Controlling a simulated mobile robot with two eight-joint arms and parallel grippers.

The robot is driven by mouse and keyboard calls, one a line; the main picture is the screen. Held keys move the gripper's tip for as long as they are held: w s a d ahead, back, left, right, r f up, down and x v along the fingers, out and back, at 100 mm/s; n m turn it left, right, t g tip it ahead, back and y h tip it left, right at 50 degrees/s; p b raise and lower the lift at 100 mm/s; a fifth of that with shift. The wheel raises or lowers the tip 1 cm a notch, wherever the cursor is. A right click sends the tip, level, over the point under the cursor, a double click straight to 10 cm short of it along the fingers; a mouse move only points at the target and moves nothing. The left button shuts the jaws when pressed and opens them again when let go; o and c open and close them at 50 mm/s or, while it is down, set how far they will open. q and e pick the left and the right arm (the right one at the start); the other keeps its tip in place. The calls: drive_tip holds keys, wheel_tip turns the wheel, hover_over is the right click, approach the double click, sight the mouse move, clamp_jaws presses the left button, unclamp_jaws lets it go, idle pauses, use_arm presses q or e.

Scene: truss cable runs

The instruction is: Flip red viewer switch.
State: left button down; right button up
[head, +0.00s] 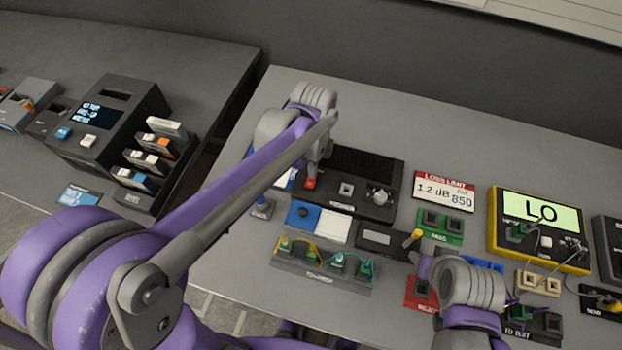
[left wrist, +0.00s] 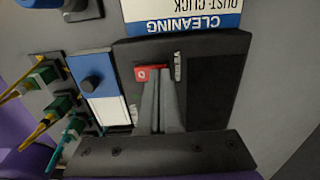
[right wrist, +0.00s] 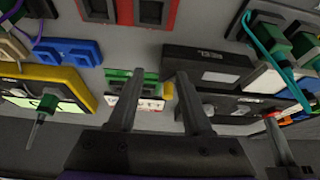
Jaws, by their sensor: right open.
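The viewer is a black box with a dark screen (head: 367,166), a square button and a grey knob. Its red switch (head: 310,184) is at its left end. In the left wrist view the red switch (left wrist: 150,72) lies right at the fingertips. My left gripper (left wrist: 160,78) is shut, its two fingers side by side over the viewer body (left wrist: 205,85). The fingers partly cover the switch, and I cannot tell whether they touch it or which way it is tipped. My right gripper (right wrist: 159,74) is open and empty, above the bench near the green adapter block (right wrist: 150,76).
A white loss-limit card (head: 444,191), a yellow meter (head: 540,228) reading LO and a red block (head: 421,294) are to the right. A cleaning card (left wrist: 185,20) lies beside the viewer. A cable holder (head: 320,275) is in front. A gap separates the left bench.

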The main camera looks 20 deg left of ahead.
use_arm(q)
drive_tip(key=shift+r+p, duration=2.2)
drive_tip(key=shift+r, duration=1.25)
use_arm(e)
drive_tip(key=r, duration=0.2)
drive_tip(key=w+r, duration=0.1)
drive_tip(key=r, duration=0.2)
drive_tip(key=shift+w+r, duration=0.1)
drive_tip(key=shift+w, duration=0.1)
use_arm(q)
drive_tip(key=shift+f, duration=0.1)
use_arm(e)
drive_tip(key=shift+s, duration=0.1)
